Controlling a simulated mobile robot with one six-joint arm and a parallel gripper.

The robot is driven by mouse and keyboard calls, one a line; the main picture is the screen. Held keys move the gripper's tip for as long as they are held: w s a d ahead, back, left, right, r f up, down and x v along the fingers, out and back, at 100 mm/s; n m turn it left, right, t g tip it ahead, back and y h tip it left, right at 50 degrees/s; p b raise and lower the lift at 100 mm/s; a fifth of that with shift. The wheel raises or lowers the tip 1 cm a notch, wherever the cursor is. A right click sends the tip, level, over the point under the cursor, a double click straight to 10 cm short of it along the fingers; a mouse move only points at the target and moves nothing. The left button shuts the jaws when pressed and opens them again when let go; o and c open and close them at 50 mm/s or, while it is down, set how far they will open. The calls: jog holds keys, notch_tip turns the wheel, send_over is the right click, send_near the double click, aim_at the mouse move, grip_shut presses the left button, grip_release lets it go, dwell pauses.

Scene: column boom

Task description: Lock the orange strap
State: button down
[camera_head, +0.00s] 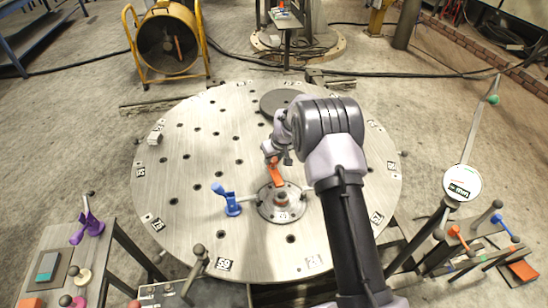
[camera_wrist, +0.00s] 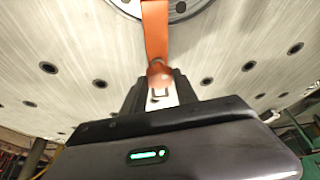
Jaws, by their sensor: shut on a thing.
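The orange strap (camera_head: 276,172) rises from a round flange (camera_head: 267,206) on the large round metal table. My gripper (camera_head: 272,157) reaches down to the upper end of the strap. In the wrist view the strap (camera_wrist: 155,35) runs up the picture to the flange (camera_wrist: 178,8), and its rounded end (camera_wrist: 159,74) lies between the fingers of my gripper (camera_wrist: 160,92), which are shut on it. The far part of the strap is cut off in the wrist view. I cannot tell if the strap is locked.
A blue clamp (camera_head: 231,203) stands on the round table (camera_head: 190,180) just left of the flange. A dark disc (camera_head: 281,102) lies farther back. Side stands with a purple clamp (camera_head: 88,228) and orange and blue levers (camera_head: 458,236) flank the table. The table's left part is mostly clear.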

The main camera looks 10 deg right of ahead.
jog(key=shift+a+m+h, duration=0.1)
jog(key=shift+m+h, duration=0.3)
jog(key=shift+m, duration=0.5)
jog(key=m+h+b, duration=0.1)
jog(key=m, duration=0.1)
jog(key=shift+f+m, duration=0.2)
jog(key=shift+m, duration=0.2)
jog(key=m+h+b, duration=0.1)
jog(key=m+b, duration=0.1)
jog(key=b, duration=0.1)
jog(key=shift+a+f+m, duration=0.1)
jog(key=shift+m, duration=0.3)
jog(key=m+h+b, duration=0.1)
jog(key=m+b, duration=0.2)
jog(key=shift+a+m+g, duration=0.1)
jog(key=shift+m+g, duration=0.2)
jog(key=shift+g, duration=0.1)
jog(key=m, duration=0.1)
jog(key=m+g, duration=0.1)
jog(key=m, duration=0.1)
jog(key=m+h, duration=0.1)
jog(key=shift+w+r+m+g, duration=0.1)
jog(key=shift+r+m+g, duration=0.2)
jog(key=shift+w+a+m+g+h+p, duration=0.1)
jog(key=shift+m+g+h+p, duration=0.45)
jog(key=shift+m+p, duration=1.05)
jog(key=shift+f+m+g, duration=0.1)
jog(key=shift+m+g, duration=0.15)
jog(key=shift+m, duration=0.25)
